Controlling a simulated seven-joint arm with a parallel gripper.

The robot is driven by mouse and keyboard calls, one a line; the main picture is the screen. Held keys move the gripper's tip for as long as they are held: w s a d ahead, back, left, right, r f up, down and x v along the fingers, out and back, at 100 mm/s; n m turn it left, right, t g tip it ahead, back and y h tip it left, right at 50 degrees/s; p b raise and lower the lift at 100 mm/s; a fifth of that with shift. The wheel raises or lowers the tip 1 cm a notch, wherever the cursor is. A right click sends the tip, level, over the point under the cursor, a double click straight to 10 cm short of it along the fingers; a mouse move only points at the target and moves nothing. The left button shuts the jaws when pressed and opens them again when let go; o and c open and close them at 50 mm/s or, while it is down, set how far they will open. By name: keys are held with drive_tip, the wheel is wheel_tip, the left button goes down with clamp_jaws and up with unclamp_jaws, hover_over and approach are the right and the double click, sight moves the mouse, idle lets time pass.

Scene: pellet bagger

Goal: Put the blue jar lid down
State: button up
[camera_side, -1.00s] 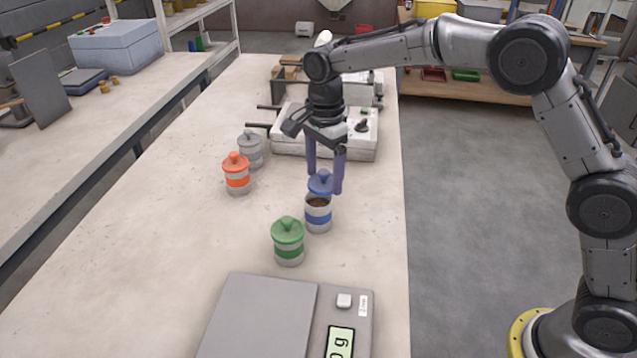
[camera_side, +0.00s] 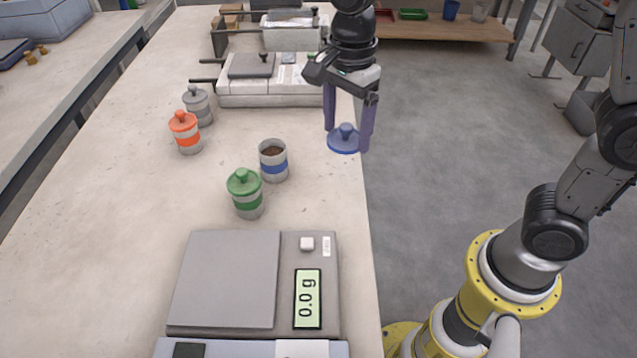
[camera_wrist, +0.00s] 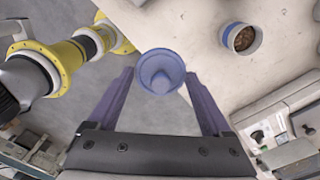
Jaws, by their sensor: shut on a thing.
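The blue jar lid (camera_side: 345,140) is a round disc with a knob. It hangs between the fingers of my gripper (camera_side: 347,136), which is shut on it near the table's right edge. In the wrist view, the lid (camera_wrist: 160,69) sits between the purple fingers of my gripper (camera_wrist: 160,80), with the table edge and floor behind it. The exact height of the lid above the table is hard to tell. The blue-banded jar (camera_side: 273,161) stands open to the left of the lid, with brown pellets inside; it also shows in the wrist view (camera_wrist: 228,43).
A green-lidded jar (camera_side: 246,195) stands nearer, left of the open jar. Orange (camera_side: 185,133) and grey (camera_side: 198,106) lidded jars stand farther left. A scale (camera_side: 225,280) reading 0.0 g lies in front. A white machine (camera_side: 268,92) stands behind. Bare tabletop (camera_side: 310,195) lies right of the jars.

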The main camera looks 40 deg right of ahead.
drive_tip(key=s+d+f, duration=0.1)
drive_tip(key=s+f, duration=0.3)
drive_tip(key=s, duration=0.6)
hover_over(319, 210)
drive_tip(key=f, duration=0.9)
drive_tip(key=shift+s+d, duration=0.15)
drive_tip(key=shift+s, duration=0.25)
drive_tip(key=shift+w+f, duration=0.15)
drive_tip(key=shift+f, duration=0.15)
drive_tip(key=shift+w+f, duration=0.2)
drive_tip(key=shift+f, duration=1.5)
drive_tip(key=o, duration=1.1)
drive_tip(key=shift+f, duration=0.15)
drive_tip(key=shift+c, duration=0.2)
